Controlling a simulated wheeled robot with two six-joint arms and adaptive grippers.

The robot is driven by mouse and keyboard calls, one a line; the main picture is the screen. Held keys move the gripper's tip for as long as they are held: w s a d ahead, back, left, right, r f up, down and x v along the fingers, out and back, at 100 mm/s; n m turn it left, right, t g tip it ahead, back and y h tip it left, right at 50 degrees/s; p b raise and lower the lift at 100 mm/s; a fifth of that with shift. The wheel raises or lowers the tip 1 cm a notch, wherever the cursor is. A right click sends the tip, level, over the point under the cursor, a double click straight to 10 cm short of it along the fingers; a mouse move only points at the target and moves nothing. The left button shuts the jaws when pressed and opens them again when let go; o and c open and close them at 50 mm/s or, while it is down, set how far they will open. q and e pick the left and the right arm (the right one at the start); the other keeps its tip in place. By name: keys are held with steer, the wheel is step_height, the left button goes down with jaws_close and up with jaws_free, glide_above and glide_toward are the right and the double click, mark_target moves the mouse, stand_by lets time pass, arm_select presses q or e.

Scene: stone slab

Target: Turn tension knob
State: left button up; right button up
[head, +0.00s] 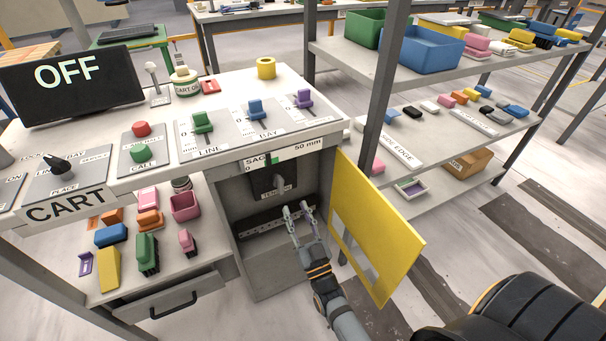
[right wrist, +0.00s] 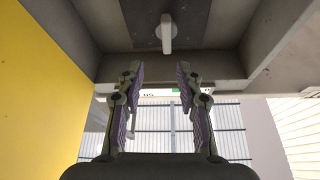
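The tension knob (head: 277,181) sits on a dark plate marked TENSION, inside the open recess under the SAG scale. In the right wrist view the knob (right wrist: 167,32) is a pale grey grip, pointing down in the picture, beyond the fingertips. My right gripper (head: 295,209) is in front of the recess, just below the knob. Its two fingers (right wrist: 161,75) are apart with nothing between them, and a gap separates them from the knob. My left gripper is not in view.
A yellow door (head: 374,220) stands open right of the recess, close to my right arm. A perforated strip (head: 262,222) lies below the knob. The console top (head: 240,85) carries LINE and BAY sliders. A dark screen (head: 70,86) reads OFF.

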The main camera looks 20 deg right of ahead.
mark_target(282, 185)
steer(key=shift+n+y, duration=0.6)
steer(key=shift+n, duration=0.2)
steer(key=x, duration=0.9)
steer(key=shift+w+a+b, duration=0.35)
steer(key=shift+w+b, duration=0.05)
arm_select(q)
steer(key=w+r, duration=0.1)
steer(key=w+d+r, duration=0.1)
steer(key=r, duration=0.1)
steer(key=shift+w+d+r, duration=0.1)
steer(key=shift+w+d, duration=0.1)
arm_select(e)
steer(key=shift+w+r, duration=0.1)
steer(key=shift+w, duration=0.25)
jaws_close()
steer(key=n+y+p, duration=0.1)
steer(key=n, duration=0.1)
steer(key=n+y+p, duration=0.2)
steer(key=n, duration=0.1)
steer(key=shift+a+n+g, duration=0.25)
steer(key=shift+n+g, duration=0.05)
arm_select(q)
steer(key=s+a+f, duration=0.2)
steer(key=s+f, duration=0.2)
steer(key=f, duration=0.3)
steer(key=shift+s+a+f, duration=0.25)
